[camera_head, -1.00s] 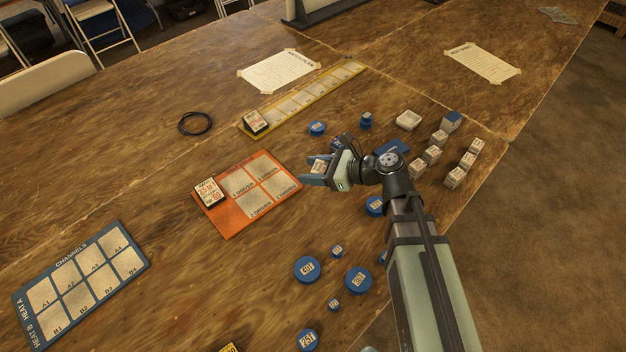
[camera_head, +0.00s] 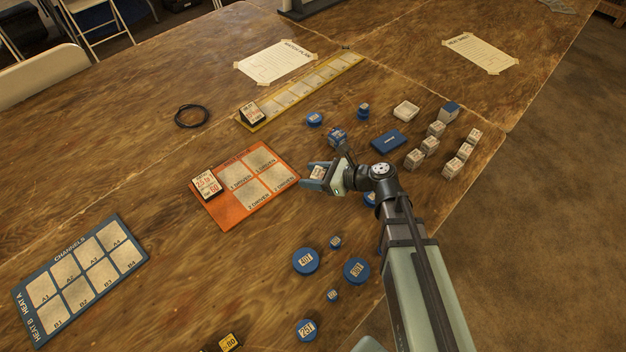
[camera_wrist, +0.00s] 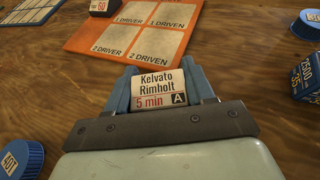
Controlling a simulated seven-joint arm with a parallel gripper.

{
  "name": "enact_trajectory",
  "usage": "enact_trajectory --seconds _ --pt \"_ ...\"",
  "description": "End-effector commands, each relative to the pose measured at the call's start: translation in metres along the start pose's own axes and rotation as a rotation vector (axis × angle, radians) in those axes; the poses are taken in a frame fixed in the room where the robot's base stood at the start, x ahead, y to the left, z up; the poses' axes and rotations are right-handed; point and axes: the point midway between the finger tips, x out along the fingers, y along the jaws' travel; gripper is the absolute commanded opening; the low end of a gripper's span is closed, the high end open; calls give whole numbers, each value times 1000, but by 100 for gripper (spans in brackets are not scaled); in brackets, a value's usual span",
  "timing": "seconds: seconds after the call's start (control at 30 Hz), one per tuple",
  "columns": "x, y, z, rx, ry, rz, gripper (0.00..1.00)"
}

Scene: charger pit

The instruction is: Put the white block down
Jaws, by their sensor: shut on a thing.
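My gripper (camera_head: 318,176) is shut on a white block (camera_head: 318,172) just right of the orange board (camera_head: 238,216). In the wrist view the white block (camera_wrist: 158,92) sits between the two blue fingers of my gripper (camera_wrist: 160,88). Its label reads "Kelvato Rimholt 5 min A". The orange board (camera_wrist: 98,38) lies beyond it, with cells marked 1 and 2 Driver and Driven. I cannot tell whether the block touches the table.
A black-and-white block (camera_head: 206,185) stands on the orange board's left part. Blue round discs (camera_head: 306,261) lie in front, and a blue box (camera_head: 338,137) stands behind my gripper. Several white blocks (camera_head: 436,129) stand to the right. A blue channels board (camera_head: 140,262) lies at left.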

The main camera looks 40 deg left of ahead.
Motion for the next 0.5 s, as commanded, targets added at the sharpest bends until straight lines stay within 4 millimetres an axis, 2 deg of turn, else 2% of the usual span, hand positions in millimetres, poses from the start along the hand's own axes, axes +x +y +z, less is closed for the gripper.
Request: enact_trajectory --seconds 0.2,0.5 --pt "9 0 -22 0 1 1 23" --pt "10 0 -23 -1 0 0 23"
